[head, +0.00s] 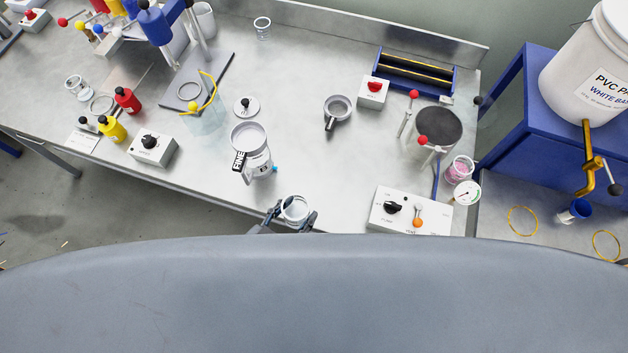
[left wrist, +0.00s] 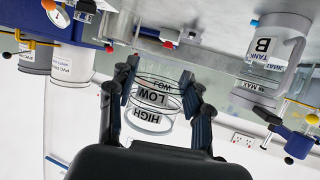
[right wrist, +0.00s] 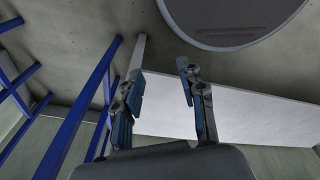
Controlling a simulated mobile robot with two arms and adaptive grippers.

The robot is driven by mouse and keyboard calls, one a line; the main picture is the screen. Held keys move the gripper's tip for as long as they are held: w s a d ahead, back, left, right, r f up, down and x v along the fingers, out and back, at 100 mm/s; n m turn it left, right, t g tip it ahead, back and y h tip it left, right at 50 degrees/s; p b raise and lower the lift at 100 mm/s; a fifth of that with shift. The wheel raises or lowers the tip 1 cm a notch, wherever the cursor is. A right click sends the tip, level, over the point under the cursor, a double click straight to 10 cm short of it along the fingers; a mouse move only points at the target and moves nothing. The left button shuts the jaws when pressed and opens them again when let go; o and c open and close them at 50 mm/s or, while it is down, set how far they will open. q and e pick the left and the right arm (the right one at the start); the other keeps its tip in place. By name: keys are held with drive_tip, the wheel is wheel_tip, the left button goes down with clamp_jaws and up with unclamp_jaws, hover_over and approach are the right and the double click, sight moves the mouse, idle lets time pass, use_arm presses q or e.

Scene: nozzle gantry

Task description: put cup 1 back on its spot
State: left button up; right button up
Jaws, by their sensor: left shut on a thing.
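My left gripper (head: 291,215) is shut on a clear cup (head: 294,208) at the front edge of the bench. In the left wrist view the cup (left wrist: 152,104) sits between the fingers of the left gripper (left wrist: 159,76), with LOW and HIGH bands printed on it; no cup number is readable. My right gripper (right wrist: 161,76) is open and empty in the right wrist view, and does not show in the head view. Other clear cups stand at the back (head: 262,28), at the left (head: 76,88) and at the right, with pink contents (head: 459,169).
A labelled tank jug (head: 251,150) stands just behind the held cup. A white control box with knobs (head: 409,212) lies to its right. A small grey handled pot (head: 337,110) and a white switch box (head: 152,148) are farther off. Bare bench lies between pot and control box.

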sight(312, 189)
use_arm(q)
drive_tip(key=w+d+f+b, duration=0.1)
drive_tip(key=w+f+b, duration=0.1)
drive_tip(key=w+b, duration=0.1)
drive_tip(key=w+d+f+b, duration=0.1)
drive_tip(key=w+f+b, duration=0.2)
drive_tip(key=w+b, duration=0.1)
drive_tip(key=w+d+f+b, duration=0.1)
drive_tip(key=w+f+b, duration=0.1)
drive_tip(key=w+b, duration=0.1)
drive_tip(key=shift+w+d+f, duration=0.1)
drive_tip(key=shift+w+f, duration=0.05)
drive_tip(key=shift+f, duration=0.25)
drive_tip(key=shift+w+f+b, duration=0.3)
drive_tip(key=shift+w+b, duration=0.1)
drive_tip(key=shift+b, duration=0.25)
drive_tip(key=shift+w+d+f+b, duration=0.1)
drive_tip(key=shift+w+f+b, duration=0.05)
drive_tip(key=shift+f+b, duration=0.15)
wheel_tip(312, 189, down, 3)
drive_tip(key=b, duration=0.4)
drive_tip(key=shift+w+f, duration=0.15)
drive_tip(key=shift+f, duration=0.05)
drive_tip(key=shift+r, duration=0.1)
use_arm(e)
wheel_tip(312, 189, down, 16)
drive_tip(key=s+a, duration=0.1)
drive_tip(key=shift+s+a+f, duration=0.15)
drive_tip(key=shift+s+a, duration=0.05)
drive_tip(key=shift+a, duration=0.05)
